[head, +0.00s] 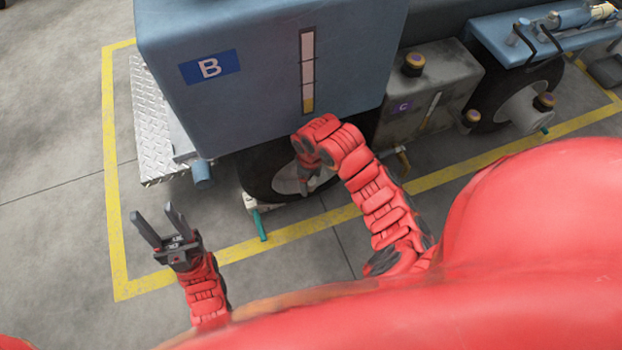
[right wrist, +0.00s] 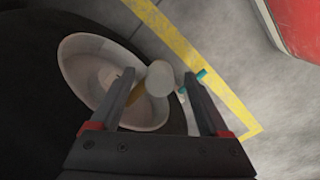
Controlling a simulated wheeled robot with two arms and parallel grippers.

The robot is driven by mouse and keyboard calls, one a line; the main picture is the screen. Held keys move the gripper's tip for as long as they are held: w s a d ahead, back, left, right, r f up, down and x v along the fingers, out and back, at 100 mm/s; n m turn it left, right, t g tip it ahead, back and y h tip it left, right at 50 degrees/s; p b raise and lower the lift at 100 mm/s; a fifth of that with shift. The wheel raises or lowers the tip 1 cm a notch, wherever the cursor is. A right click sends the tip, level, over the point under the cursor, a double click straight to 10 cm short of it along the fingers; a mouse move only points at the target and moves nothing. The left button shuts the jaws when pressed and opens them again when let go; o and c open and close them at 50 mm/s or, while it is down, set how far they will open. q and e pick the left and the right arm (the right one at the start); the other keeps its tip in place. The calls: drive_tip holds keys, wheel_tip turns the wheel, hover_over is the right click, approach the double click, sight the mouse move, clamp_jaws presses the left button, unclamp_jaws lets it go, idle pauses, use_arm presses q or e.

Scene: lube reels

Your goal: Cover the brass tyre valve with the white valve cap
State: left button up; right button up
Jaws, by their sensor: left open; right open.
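A rounded white piece, which looks like the valve cap (right wrist: 160,78), shows between the fingertips of my right gripper (right wrist: 159,76) in the right wrist view. The fingers stand apart on either side of it. A small brass-coloured part, likely the tyre valve (right wrist: 135,91), shows beside the left finger, in front of the pale wheel hub (right wrist: 88,68). Most of it is hidden, and I cannot tell whether the cap sits on it. In the head view my right gripper (head: 306,183) is at the wheel, mostly hidden by my arm. My left gripper (head: 160,226) is open and empty over the floor.
The black tyre (head: 262,178) sits under the blue tank marked B (head: 240,110). A teal handle (head: 260,226) sticks out near the wheel. A grey box marked C (head: 425,95) stands to the right. The floor inside the yellow line (head: 120,220) is clear around my left gripper.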

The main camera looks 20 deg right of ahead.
drive_tip(key=shift+r, duration=0.1)
wheel_tip(320, 180, up, 17)
drive_tip(key=p, duration=1)
